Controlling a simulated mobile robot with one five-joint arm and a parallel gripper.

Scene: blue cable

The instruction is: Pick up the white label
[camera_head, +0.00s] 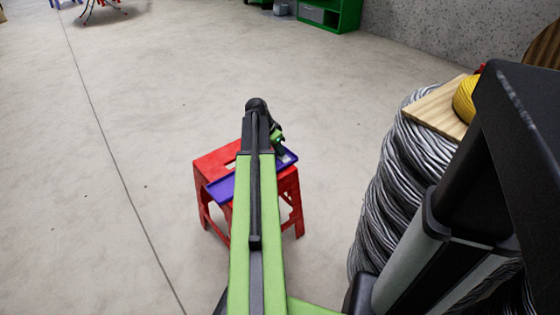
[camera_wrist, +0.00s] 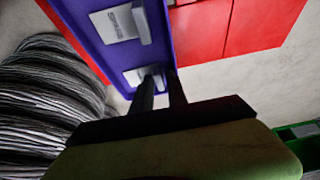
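A white label (camera_wrist: 132,77) lies on the purple tray (camera_wrist: 88,40), just beyond my fingertips in the wrist view. A second white label (camera_wrist: 112,24) with grey print lies farther up the same tray. Each has a small pale raised piece at its right side. My gripper (camera_wrist: 162,78) is over the tray near the closer label, its two dark fingers apart with a narrow gap and nothing seen held between them. Whether the fingertips touch the label is unclear. In the head view, the arm hides much of the tray (camera_head: 220,188); a white patch (camera_head: 287,159) shows at its right end.
The tray rests on a red stool (camera_head: 213,162). A large grey cable coil (camera_head: 385,200) with a wooden board (camera_head: 435,108) on top stands to the right. A green shelf (camera_head: 345,15) is at the back. The concrete floor is clear on the left.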

